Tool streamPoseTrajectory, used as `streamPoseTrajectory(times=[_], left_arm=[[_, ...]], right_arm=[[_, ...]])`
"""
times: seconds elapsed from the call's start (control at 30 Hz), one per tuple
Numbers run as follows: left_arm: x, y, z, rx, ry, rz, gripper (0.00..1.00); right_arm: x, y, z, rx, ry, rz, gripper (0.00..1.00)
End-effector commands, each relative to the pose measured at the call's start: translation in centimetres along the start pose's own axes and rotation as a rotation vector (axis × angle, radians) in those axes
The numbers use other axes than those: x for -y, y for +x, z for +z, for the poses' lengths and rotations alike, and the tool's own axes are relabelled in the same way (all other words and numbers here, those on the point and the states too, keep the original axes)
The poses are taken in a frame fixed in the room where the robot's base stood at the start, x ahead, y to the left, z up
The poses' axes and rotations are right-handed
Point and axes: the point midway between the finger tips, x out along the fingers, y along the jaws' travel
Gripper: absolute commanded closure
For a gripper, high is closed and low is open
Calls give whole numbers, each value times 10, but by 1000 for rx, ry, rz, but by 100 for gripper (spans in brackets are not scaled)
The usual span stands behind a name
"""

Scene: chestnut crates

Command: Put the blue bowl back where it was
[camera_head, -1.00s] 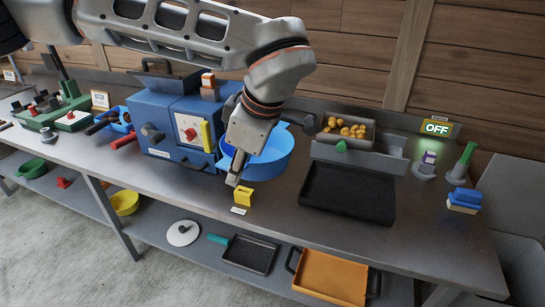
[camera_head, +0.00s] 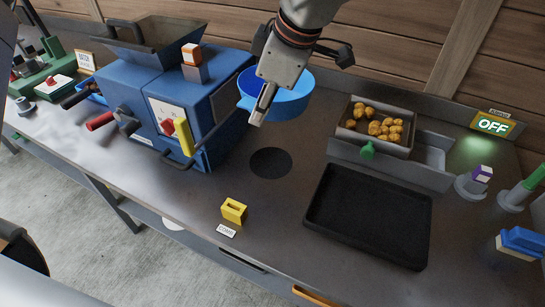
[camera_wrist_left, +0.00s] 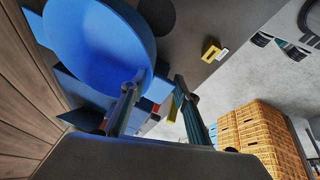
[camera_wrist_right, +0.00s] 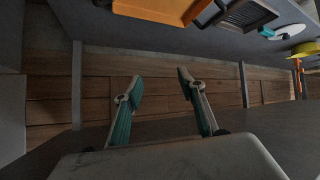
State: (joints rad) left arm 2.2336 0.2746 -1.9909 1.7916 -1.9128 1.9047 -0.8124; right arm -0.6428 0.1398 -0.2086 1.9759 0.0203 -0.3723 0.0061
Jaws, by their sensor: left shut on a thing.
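The blue bowl (camera_head: 290,103) hangs above the steel bench, in front of the blue machine's right side. My left gripper (camera_head: 262,112) is shut on the bowl's near rim. In the left wrist view the bowl (camera_wrist_left: 95,45) fills the upper left, beside the fingers (camera_wrist_left: 155,88); the exact grip on the rim is hard to see. A dark round patch (camera_head: 271,162) lies bare on the bench below and in front of the bowl. My right gripper (camera_wrist_right: 155,88) is open and empty, seen only in the right wrist view, low by the shelf.
The blue machine (camera_head: 165,100) with hopper and levers stands left of the bowl. A black tray (camera_head: 370,215) lies to the right, with a crate of chestnuts (camera_head: 408,143) behind it. A yellow block (camera_head: 233,211) stands at the bench's front. A lit OFF sign (camera_head: 492,123) is at the back right.

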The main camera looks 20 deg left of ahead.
Motion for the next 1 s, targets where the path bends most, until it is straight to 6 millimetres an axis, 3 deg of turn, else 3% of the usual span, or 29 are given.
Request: streamPoseTrajectory(times=[0.2,0.5,0.87,1.0], left_arm=[[13,52,20,0,4,-9,100],[26,114,44,1,4,-6,100],[32,140,54,0,1,-4,100],[37,160,61,1,3,-6,100]], right_arm=[[4,1,15,21,-5,-4,60],[-1,5,9,4,-13,5,60],[-5,9,4,-7,-17,12,60],[-5,10,8,-2,-19,12,60]])
